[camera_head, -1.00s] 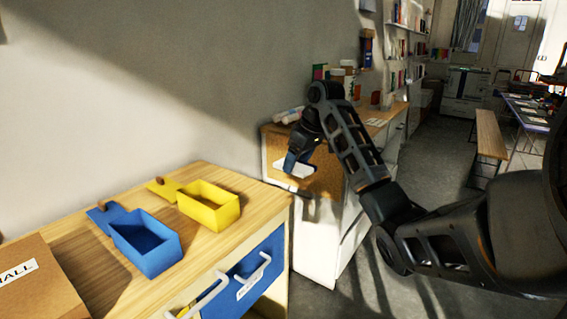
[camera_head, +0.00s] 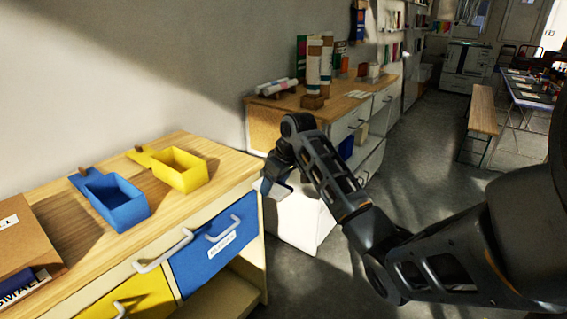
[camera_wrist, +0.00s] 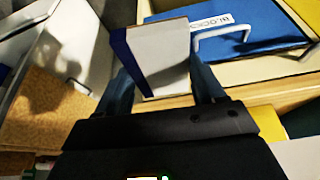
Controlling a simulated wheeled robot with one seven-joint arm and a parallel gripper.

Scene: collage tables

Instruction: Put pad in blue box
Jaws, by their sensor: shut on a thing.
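The pad (camera_wrist: 162,58), a flat white piece with a dark blue edge, is held between the two fingers of my gripper (camera_wrist: 160,82) in the wrist view. In the head view my gripper (camera_head: 274,180) is just off the right end of the wooden-topped desk, right of the boxes. The pad cannot be made out clearly there. The blue box (camera_head: 122,212) is small and open-topped, with its blue lid tilted back at the far-left side. It stands on the desk, and its inside looks empty from here.
A yellow open box (camera_head: 186,175) stands right of the blue one. A cardboard box (camera_head: 28,240) is at the desk's left. A blue drawer (camera_head: 215,255) and a yellow drawer (camera_head: 140,297) with handles face front. A white cabinet (camera_head: 300,215) stands behind my gripper.

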